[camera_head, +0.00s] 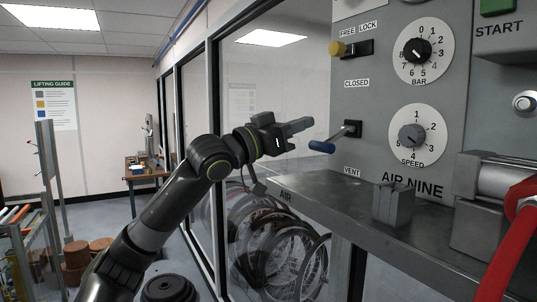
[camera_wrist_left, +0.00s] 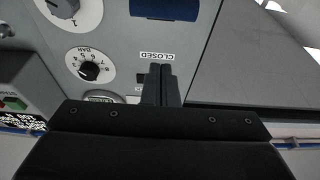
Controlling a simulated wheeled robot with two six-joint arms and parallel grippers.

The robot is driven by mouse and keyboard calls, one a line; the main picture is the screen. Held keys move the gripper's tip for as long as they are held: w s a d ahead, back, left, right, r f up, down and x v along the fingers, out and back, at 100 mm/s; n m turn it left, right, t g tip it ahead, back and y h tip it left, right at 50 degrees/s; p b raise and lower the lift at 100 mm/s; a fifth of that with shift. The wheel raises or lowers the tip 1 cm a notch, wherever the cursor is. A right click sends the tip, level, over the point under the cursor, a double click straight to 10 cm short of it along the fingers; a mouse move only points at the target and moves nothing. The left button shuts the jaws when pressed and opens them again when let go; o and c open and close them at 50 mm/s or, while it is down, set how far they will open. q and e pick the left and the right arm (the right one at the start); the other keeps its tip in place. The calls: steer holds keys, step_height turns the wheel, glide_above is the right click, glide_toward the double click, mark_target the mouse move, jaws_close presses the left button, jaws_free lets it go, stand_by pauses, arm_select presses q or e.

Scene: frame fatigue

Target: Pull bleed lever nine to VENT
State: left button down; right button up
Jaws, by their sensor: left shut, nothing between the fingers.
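The bleed lever (camera_head: 324,146) has a blue grip on a metal rod. It sticks out of a black slot on the grey AIR NINE panel (camera_head: 375,105), tipped a little downward, between the CLOSED label (camera_head: 356,83) above and the VENT label (camera_head: 352,171) below. My left gripper (camera_head: 311,122) is shut and empty, just above the blue grip and apart from it. In the left wrist view, the shut fingers (camera_wrist_left: 160,72) point at the upside-down CLOSED label (camera_wrist_left: 157,56), with the blue grip (camera_wrist_left: 165,9) at the top edge. My right gripper is not in view.
The BAR dial (camera_head: 418,52), SPEED dial (camera_head: 416,136) and yellow-knobbed FREE/LOCK switch (camera_head: 345,49) share the panel. A metal shelf (camera_head: 340,200) juts out below, carrying a small grey block (camera_head: 393,204). Wheels (camera_head: 280,250) stand behind glass.

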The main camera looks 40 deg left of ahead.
arm_select(q)
steer(key=s+a+f+b, duration=0.2)
steer(key=s+f+b, duration=0.3)
steer(key=f+b, duration=0.3)
steer(key=b, duration=0.2)
steer(key=shift+s+b, duration=0.15)
steer(key=shift+b, duration=0.2)
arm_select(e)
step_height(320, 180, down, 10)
arm_select(q)
steer(key=shift+a, duration=0.1)
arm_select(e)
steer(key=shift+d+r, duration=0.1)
arm_select(q)
steer(key=shift+f, duration=0.1)
